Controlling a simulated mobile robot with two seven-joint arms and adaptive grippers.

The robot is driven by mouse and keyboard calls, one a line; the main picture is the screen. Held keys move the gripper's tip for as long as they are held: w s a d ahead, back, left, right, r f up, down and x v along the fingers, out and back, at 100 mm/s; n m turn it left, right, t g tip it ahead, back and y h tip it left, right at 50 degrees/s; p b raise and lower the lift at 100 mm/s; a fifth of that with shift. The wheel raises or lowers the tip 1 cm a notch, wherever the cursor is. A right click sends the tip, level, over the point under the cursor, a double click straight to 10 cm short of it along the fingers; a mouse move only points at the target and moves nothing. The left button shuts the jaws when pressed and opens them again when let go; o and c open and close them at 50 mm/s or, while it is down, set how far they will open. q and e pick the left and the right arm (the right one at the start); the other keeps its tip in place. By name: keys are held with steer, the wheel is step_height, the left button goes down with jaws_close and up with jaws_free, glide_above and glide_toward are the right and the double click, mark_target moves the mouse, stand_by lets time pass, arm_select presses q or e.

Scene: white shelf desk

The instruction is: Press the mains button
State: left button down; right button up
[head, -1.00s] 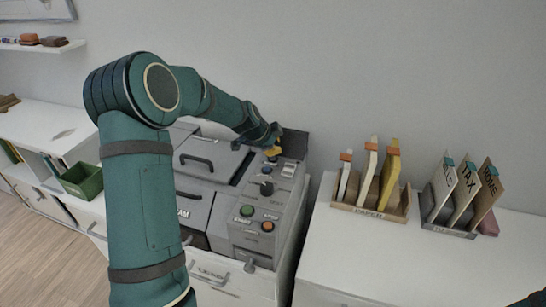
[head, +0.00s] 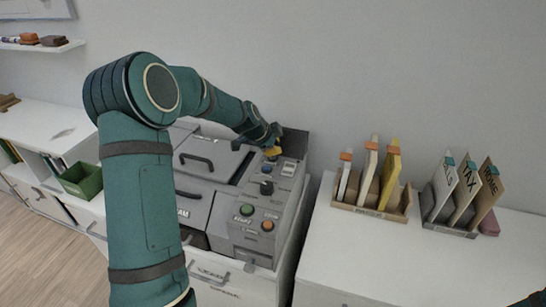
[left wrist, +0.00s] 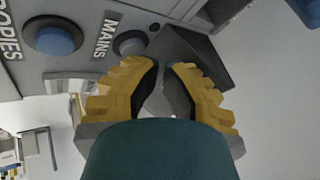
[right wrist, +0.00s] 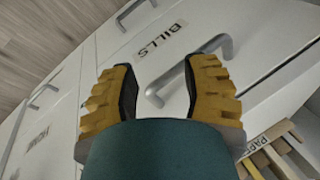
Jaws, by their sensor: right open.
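The mains button is a round grey button (left wrist: 131,43) beside the "MAINS" label (left wrist: 106,36) on a grey machine (head: 240,215). My left gripper (left wrist: 163,66) has its yellow fingertips nearly together, just beside the mains button in the left wrist view. I cannot tell whether they touch it. In the head view the left gripper (head: 273,152) is at the far end of the control panel and hides the mains button there. My right gripper (right wrist: 158,75) is open and empty, above white drawers.
A blue button (left wrist: 55,40) and a white rocker switch sit near the mains button. A dark raised block (left wrist: 195,55) stands behind the fingertips. Paper holders (head: 400,213) stand on the desk to the right.

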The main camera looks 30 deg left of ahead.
arm_select(q)
steer(key=shift+f+b, duration=0.3)
steer(key=shift+f, duration=0.05)
steer(key=shift+r, duration=0.45)
step_height(320, 180, up, 6)
steer(key=p, duration=0.3)
stand_by(0.6)
stand_by(0.3)
